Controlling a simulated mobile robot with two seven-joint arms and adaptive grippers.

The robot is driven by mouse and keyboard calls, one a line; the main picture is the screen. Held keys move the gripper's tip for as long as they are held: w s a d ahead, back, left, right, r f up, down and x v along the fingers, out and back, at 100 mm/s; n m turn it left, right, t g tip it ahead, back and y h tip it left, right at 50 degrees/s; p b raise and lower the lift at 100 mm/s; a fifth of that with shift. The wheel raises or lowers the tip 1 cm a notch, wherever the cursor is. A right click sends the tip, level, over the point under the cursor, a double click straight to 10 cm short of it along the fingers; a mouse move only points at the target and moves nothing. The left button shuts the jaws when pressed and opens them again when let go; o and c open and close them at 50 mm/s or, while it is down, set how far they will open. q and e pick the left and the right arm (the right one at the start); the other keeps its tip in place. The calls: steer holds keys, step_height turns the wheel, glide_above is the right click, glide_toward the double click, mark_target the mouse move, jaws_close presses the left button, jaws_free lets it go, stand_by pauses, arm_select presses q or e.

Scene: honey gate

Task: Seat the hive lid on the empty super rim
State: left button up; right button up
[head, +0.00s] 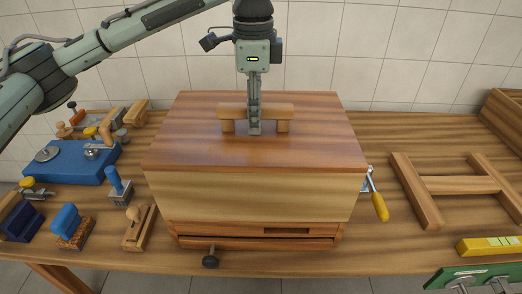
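The hive lid (200,130) is a broad reddish-brown wooden panel with a bar handle (282,112) on top. It lies over a pale wooden band (250,197), and both look wider than the darker wooden body (190,229) below. Whether the pale band is the lid's side or a separate box, and whether there is a gap under it, I cannot tell. My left gripper (254,128) points straight down at the middle of the handle, with one finger in front of the bar. The other finger is hidden, so its grip is unclear. The super rim is not distinguishable. My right gripper is out of view.
A blue plate (72,161), a wooden plane (139,228) and several small tools crowd the left side. A yellow-handled tool (379,206) lies close on the right. A wooden frame (459,185), a yellow level (490,246) and a green object (475,275) lie farther right. A tiled wall stands behind.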

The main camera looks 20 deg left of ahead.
arm_select(q)
steer(key=shift+r, duration=0.6)
steer(key=shift+r, duration=0.35)
steer(key=shift+r, duration=0.35)
steer(key=shift+r, duration=0.35)
steer(key=shift+r, duration=0.1)
steer(key=o, duration=0.6)
steer(key=shift+c, duration=0.2)
